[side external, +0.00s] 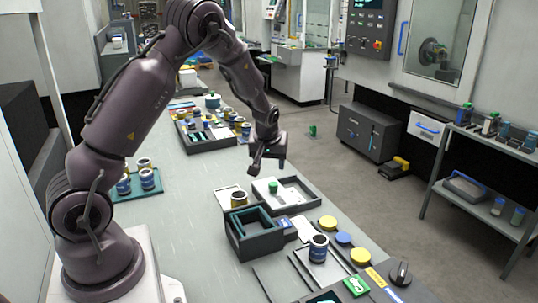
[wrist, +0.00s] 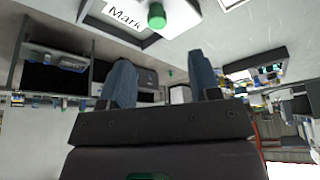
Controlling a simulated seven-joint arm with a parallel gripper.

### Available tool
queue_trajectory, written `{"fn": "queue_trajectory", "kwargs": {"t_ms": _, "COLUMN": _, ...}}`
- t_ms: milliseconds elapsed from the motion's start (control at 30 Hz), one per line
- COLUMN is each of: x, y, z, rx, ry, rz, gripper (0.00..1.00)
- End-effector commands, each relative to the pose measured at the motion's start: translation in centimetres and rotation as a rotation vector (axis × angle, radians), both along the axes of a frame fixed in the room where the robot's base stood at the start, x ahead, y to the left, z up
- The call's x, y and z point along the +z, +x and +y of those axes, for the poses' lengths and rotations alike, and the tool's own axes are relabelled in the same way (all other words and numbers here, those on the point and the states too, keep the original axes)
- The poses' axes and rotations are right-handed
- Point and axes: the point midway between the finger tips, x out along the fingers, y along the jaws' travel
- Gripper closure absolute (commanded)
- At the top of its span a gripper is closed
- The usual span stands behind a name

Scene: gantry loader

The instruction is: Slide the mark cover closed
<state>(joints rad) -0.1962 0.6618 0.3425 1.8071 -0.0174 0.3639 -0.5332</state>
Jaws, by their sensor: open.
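The mark cover appears as a pale panel (side external: 262,188) with a green knob (side external: 273,187), set in a dark-edged frame on the bench. In the wrist view the frame is at the top, with a white "Mark" label (wrist: 124,15) beside the green knob (wrist: 156,16). The frame is cut off there, so how far the cover is slid is unclear. My gripper (side external: 267,163) hangs above and a little behind the knob, apart from it. In the wrist view my gripper (wrist: 162,80) has its two blue-grey fingers spread, with nothing between them.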

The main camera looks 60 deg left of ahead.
Motion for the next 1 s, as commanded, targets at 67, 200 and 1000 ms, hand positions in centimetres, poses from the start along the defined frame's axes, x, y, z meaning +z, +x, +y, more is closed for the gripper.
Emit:
{"fn": "queue_trajectory", "kwargs": {"t_ms": 67, "x": 1.3, "y": -0.2, "z": -0.5, "rx": -0.002, "ry": 0.001, "rz": -0.002, "gripper": 0.43}}
{"fn": "queue_trajectory", "kwargs": {"t_ms": 200, "x": 2.4, "y": -0.6, "z": -0.9, "rx": 0.001, "ry": 0.000, "rz": 0.000, "gripper": 0.43}}
{"fn": "queue_trajectory", "kwargs": {"t_ms": 1000, "x": 5.5, "y": -6.6, "z": -8.6, "rx": -0.313, "ry": -0.137, "rz": 0.197, "gripper": 0.43}}
